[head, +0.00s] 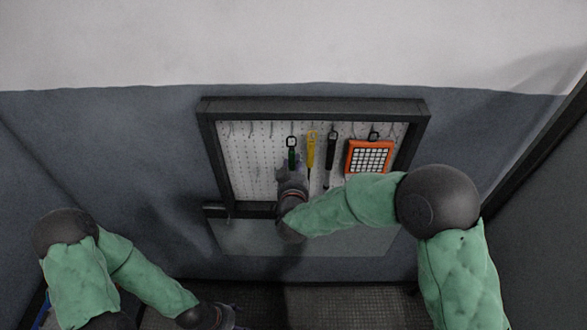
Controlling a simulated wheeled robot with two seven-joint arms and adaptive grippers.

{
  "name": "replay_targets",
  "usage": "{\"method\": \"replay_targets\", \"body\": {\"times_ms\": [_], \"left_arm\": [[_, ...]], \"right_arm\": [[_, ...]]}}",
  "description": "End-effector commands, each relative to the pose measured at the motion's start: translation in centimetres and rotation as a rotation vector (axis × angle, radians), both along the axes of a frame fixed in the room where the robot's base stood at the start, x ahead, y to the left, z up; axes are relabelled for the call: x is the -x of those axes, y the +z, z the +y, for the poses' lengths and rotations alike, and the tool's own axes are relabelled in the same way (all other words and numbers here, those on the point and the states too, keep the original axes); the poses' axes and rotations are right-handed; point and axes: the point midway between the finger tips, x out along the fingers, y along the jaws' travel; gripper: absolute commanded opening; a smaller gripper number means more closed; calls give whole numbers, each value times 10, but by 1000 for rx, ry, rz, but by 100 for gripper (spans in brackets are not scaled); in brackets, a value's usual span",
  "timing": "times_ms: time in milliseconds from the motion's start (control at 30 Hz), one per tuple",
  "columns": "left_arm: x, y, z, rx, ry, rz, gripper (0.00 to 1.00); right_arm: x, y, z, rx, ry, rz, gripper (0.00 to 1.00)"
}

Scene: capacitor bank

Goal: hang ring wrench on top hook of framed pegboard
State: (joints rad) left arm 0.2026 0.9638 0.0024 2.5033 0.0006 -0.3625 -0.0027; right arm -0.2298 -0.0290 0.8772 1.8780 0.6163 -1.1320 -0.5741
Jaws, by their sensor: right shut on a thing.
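The framed pegboard (255,160) is on the wall, a white perforated panel in a dark frame with a row of hooks along its top. My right gripper (289,171) is in front of the board, shut on a green tool with a dark loop at its upper end, which I take for the ring wrench (292,155). The tool is upright, its loop close to the hook row. I cannot tell whether the loop is around a hook. The gripper hides its lower part. My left gripper (222,318) is low at the bottom edge, its fingers unclear.
A yellow-handled tool (311,152) and a black tool (331,150) hang just right of the held one. An orange gridded item (368,157) hangs farther right. The hooks on the board's left are empty. A grey panel (345,238) lies below the frame.

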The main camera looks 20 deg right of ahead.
Motion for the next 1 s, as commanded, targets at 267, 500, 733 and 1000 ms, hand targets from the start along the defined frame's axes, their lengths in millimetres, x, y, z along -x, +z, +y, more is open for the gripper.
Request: {"method": "replay_targets", "body": {"times_ms": [267, 500, 733, 1000], "left_arm": [[0, -2, 0, 0, 0, 0, 63], [0, -4, 0, 0, 0, 0, 63], [0, -10, 0, 0, 0, 0, 63], [0, -17, 0, 0, 0, 0, 63]], "right_arm": [[-12, 0, -4, 0, -1, -2, 0], [-22, -1, -7, -1, 0, -3, 0], [-30, -6, -9, 0, -1, -2, 0], [-37, -11, -11, 0, -1, -2, 0]]}}
